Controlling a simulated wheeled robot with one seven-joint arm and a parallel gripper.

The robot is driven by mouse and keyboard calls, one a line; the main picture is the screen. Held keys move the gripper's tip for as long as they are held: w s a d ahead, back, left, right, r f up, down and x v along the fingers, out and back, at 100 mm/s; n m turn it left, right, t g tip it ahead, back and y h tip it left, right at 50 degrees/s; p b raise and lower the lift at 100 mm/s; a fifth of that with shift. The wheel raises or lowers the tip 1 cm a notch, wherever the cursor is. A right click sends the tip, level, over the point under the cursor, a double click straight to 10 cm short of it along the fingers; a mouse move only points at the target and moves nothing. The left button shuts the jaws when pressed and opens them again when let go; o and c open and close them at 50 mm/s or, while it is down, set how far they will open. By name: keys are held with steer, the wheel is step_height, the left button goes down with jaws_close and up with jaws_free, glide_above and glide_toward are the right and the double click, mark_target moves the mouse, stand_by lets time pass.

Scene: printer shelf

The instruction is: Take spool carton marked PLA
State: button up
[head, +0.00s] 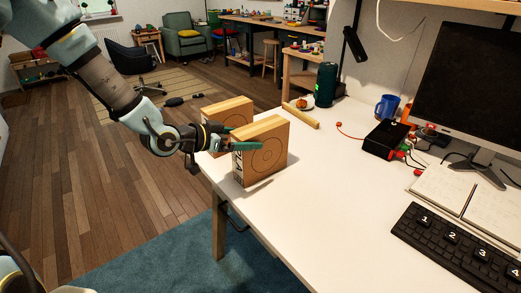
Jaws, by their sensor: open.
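Two brown spool cartons with round outlines on their broad faces stand upright at the left end of the white desk. The near carton (265,165) has a large circle on its front face and small print on its narrow left side. The far carton (228,109) stands behind it, partly hidden. My gripper (240,137) reaches in from the left with green fingers open. One finger lies across the near carton's front face, the other shows behind it towards the far carton. I cannot tell whether they touch.
On the white desk (310,215), a wooden strip (301,116) lies behind the cartons. A dark green cylinder (326,84), blue mug (386,106), black box (385,139), monitor and keyboard (460,244) are farther right. The desk's middle is clear.

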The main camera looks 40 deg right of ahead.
mark_target(261, 151)
steer(key=p+x, duration=0.1)
steer(key=x, duration=0.4)
steer(key=shift+p, duration=0.3)
steer(key=shift+s, duration=0.1)
steer(key=shift+c, duration=0.2)
jaws_close()
